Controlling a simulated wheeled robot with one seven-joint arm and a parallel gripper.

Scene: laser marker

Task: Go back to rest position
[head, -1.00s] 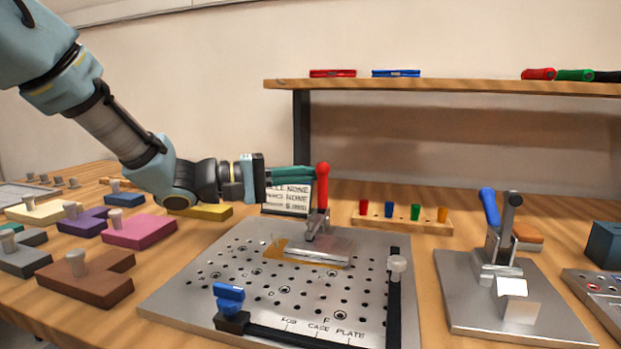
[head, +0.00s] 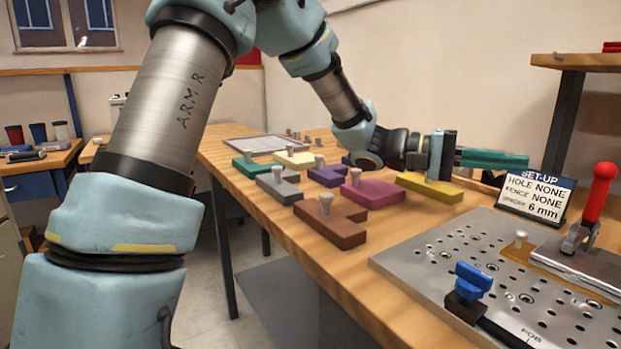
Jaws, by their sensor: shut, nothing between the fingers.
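My gripper (head: 492,158) is at the end of my arm, held out to the right above the back of the wooden bench. Its teal fingers are together with nothing between them. It is apart from the red-handled clamp (head: 597,198), which stands upright on the metal fixture plate (head: 440,262) at the right. Part of the fixture plate is cut off by the picture's right and bottom edges.
Several knobbed blocks lie on the bench, including a pink one (head: 370,193) and a brown one (head: 328,228). The set-up sign (head: 533,197) stands behind the plate. A wooden shelf (head: 570,62) is at upper right. Floor (head: 218,260) shows between my arm and the bench.

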